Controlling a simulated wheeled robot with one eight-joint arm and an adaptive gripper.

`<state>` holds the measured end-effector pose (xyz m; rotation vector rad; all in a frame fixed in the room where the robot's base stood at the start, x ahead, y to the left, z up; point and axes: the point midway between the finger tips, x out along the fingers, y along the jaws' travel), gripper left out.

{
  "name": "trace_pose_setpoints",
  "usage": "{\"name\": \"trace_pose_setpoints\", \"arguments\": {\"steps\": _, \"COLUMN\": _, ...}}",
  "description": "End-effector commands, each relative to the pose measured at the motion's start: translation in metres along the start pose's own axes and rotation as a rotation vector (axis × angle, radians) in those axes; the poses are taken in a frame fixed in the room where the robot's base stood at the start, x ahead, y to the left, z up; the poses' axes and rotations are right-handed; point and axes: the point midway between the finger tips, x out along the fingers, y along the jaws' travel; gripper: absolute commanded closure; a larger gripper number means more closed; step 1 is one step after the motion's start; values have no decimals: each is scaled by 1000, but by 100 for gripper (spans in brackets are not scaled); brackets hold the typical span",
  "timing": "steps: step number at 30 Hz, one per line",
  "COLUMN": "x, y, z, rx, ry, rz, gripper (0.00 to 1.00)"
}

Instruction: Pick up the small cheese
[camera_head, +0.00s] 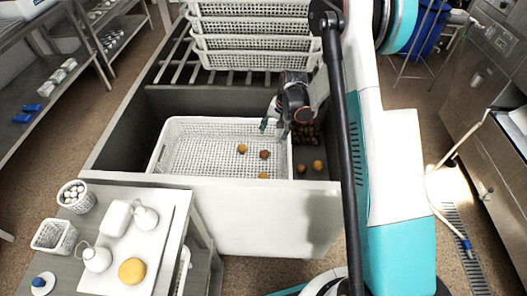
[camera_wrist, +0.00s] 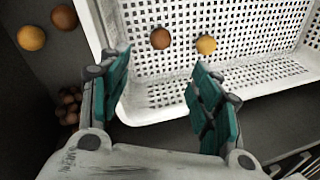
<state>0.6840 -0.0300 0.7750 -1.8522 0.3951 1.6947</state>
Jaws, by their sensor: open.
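Small round balls, some yellow-orange and some brown, look like the small cheeses; which one is meant I cannot tell. In the head view a yellow ball (camera_head: 242,148), a brown ball (camera_head: 264,154) and another yellow ball (camera_head: 263,175) lie in the white perforated basket (camera_head: 165,150). The wrist view shows a brown ball (camera_wrist: 160,38) and a yellow ball (camera_wrist: 206,44) in the basket (camera_wrist: 150,113), beyond my fingertips. My gripper (camera_wrist: 160,62) is open and empty, with its teal fingers apart. In the head view my gripper (camera_head: 274,124) is above the basket's right end.
Right of the basket, a brown ball (camera_head: 301,168), an orange ball (camera_head: 317,165) and a brown pile (camera_head: 306,136) lie in the dark basin. Stacked white baskets (camera_head: 255,42) stand behind. A larger yellow round (camera_head: 132,271) lies on a white board at front left.

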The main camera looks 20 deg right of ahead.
Motion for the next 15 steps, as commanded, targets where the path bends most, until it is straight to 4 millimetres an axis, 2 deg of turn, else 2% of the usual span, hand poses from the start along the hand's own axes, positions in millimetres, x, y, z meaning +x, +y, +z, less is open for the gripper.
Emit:
{"name": "trace_pose_setpoints", "arguments": {"steps": 1, "x": 9, "y": 2, "z": -1, "rx": 6, "ry": -5, "rz": 1, "gripper": 42}}
{"name": "trace_pose_setpoints", "arguments": {"steps": 8, "x": 33, "y": 4, "z": -1, "rx": 16, "ry": -13, "rz": 2, "gripper": 42}}
{"name": "trace_pose_setpoints", "arguments": {"steps": 15, "x": 79, "y": 4, "z": 0, "rx": 15, "ry": -12, "rz": 2, "gripper": 42}}
